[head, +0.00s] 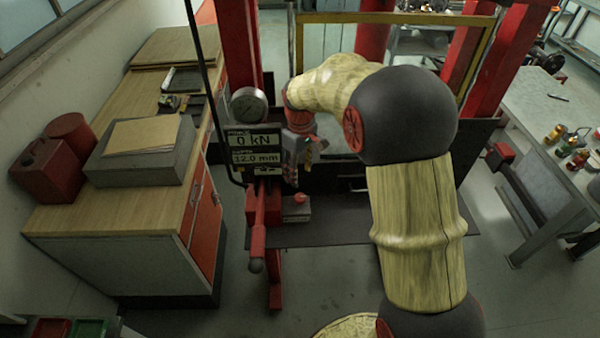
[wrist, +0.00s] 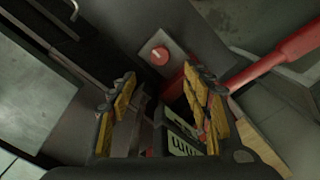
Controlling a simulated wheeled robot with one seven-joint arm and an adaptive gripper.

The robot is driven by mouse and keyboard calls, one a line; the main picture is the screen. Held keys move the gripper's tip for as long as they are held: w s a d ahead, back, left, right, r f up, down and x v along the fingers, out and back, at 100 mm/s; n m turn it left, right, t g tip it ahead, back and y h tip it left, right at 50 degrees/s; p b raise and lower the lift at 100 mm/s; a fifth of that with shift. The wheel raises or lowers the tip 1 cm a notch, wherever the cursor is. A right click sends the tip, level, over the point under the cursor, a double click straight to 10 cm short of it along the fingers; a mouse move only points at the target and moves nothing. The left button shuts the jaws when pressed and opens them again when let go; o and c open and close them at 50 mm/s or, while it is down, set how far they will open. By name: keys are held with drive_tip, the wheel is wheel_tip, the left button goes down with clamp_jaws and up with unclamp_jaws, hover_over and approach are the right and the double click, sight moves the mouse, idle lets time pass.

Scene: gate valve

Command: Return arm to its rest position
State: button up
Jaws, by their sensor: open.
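My arm reaches forward from the lower right of the head view and bends left at a dark elbow joint. My gripper (head: 304,158) hangs pointing down beside the display box (head: 254,147) on the red press frame. In the wrist view my gripper (wrist: 158,90) shows two yellow-padded fingers spread apart, with nothing seen held between them. A round red knob (wrist: 160,55) on a grey block lies beyond the fingertips. It also shows below my gripper in the head view (head: 299,199). A red lever handle (wrist: 275,58) passes close to the right finger.
A wooden bench (head: 100,210) with red drawers stands left, carrying a grey block (head: 145,165) and red cans. A dial gauge (head: 249,105) sits above the display, which reads 0 kN and 12.0 mm. Red posts (head: 505,60) rise behind. A grey table (head: 560,120) with small items stands right.

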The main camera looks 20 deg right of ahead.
idle(0.4)
drive_tip(key=s+a+m+t+b, duration=0.2)
drive_tip(key=s+b, duration=0.5)
drive_tip(key=s, duration=0.7)
drive_tip(key=s+a+m+t+b, duration=0.3)
drive_tip(key=s+a+b, duration=0.2)
drive_tip(key=s, duration=0.9)
drive_tip(key=r+b, duration=0.1)
drive_tip(key=b, duration=0.2)
drive_tip(key=shift+t+b, duration=0.3)
